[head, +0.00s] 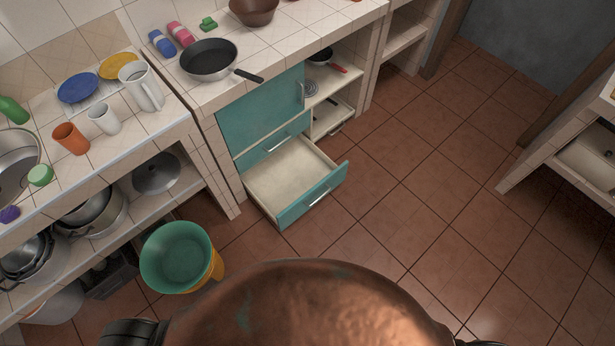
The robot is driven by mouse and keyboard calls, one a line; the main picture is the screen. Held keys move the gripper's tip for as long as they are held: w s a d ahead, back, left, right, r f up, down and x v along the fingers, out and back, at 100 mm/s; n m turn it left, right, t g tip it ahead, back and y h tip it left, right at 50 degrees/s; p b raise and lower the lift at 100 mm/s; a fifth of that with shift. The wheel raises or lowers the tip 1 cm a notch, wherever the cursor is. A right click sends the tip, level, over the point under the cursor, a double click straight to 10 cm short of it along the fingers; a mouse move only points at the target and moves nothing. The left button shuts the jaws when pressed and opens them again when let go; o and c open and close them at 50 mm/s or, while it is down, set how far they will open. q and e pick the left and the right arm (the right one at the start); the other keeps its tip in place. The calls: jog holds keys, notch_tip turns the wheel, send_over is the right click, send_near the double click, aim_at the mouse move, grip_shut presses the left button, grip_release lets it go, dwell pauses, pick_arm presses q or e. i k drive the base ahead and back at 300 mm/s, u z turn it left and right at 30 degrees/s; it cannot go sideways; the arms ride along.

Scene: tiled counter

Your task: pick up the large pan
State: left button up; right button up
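A large, rounded copper vessel with greenish patches (310,308), seemingly the large pan, fills the bottom middle of the head view, very close to the camera. Its lower part is cut off by the frame edge. A dark piece at its left side looks like part of my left gripper (134,333). A dark sliver at its right side may be part of my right gripper (482,343). The fingers are hidden or out of frame, so their grip on the copper vessel cannot be told. A smaller black frying pan (208,58) sits on the tiled counter, its handle pointing right.
A teal drawer (312,200) stands open below the counter (270,75). A green bucket (176,257) stands on the floor, left of the copper vessel. Shelves with pots (95,212) are at left. The tiled floor (420,190) is clear at middle and right.

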aim_at(210, 59)
jog(key=u, duration=0.1)
jog(key=i, duration=0.75)
jog(key=u, duration=0.65)
